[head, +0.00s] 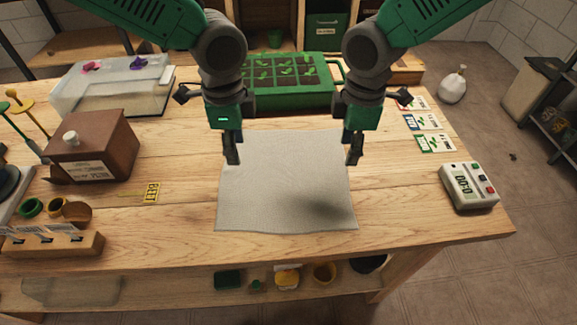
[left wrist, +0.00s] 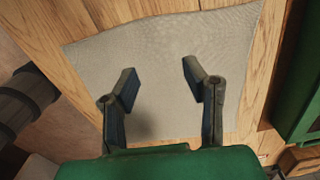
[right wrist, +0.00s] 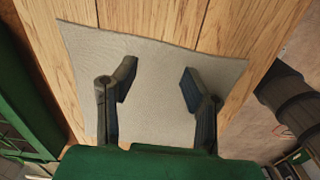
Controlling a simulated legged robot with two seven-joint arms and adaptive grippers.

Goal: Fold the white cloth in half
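The white cloth (head: 287,190) lies flat and unfolded on the wooden table, a rough square with slightly wavy edges. It also shows in the left wrist view (left wrist: 170,60) and the right wrist view (right wrist: 150,70). My left gripper (head: 231,160) is above the cloth's far left corner area, its fingers apart with nothing between them in the left wrist view (left wrist: 158,72). My right gripper (head: 354,158) is above the cloth's far right edge, its fingers also apart and empty in the right wrist view (right wrist: 160,72). The cloth's far corners are partly hidden by the grippers.
A green seedling tray (head: 290,97) stands behind the cloth. A brown box (head: 95,148) and a yellow label (head: 151,192) are to the left. A timer (head: 469,186) and several seed cards (head: 422,122) are to the right. Table around the cloth's near half is clear.

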